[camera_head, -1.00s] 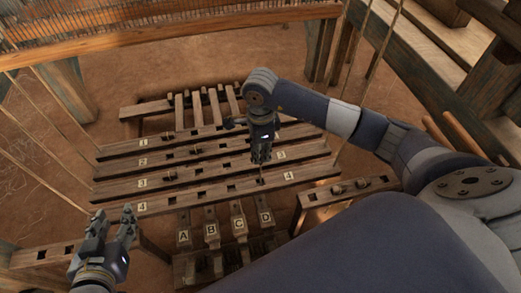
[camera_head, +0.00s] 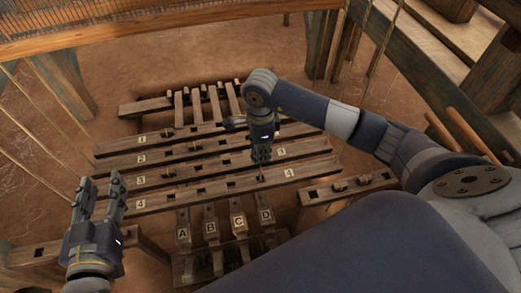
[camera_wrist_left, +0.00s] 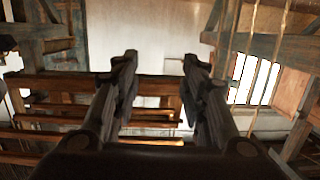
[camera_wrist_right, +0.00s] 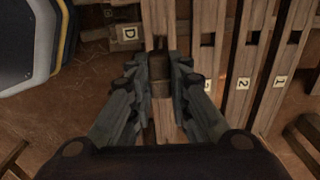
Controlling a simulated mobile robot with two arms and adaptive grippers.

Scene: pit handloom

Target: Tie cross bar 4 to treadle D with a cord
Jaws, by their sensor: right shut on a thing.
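Cross bar 4 (camera_head: 160,200) is the nearest of the numbered slotted bars, lying level across the head view. My left gripper (camera_head: 99,192) is open and empty beside the left end of cross bar 4.
Treadles A (camera_head: 183,234), B (camera_head: 210,229) and C (camera_head: 238,223) stand left of treadle D. Cross bars 1 to 3 lie behind bar 4. A short slotted beam (camera_head: 345,190) is at the right. Slanting cords hang on both sides. Bare floor shows around the bars.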

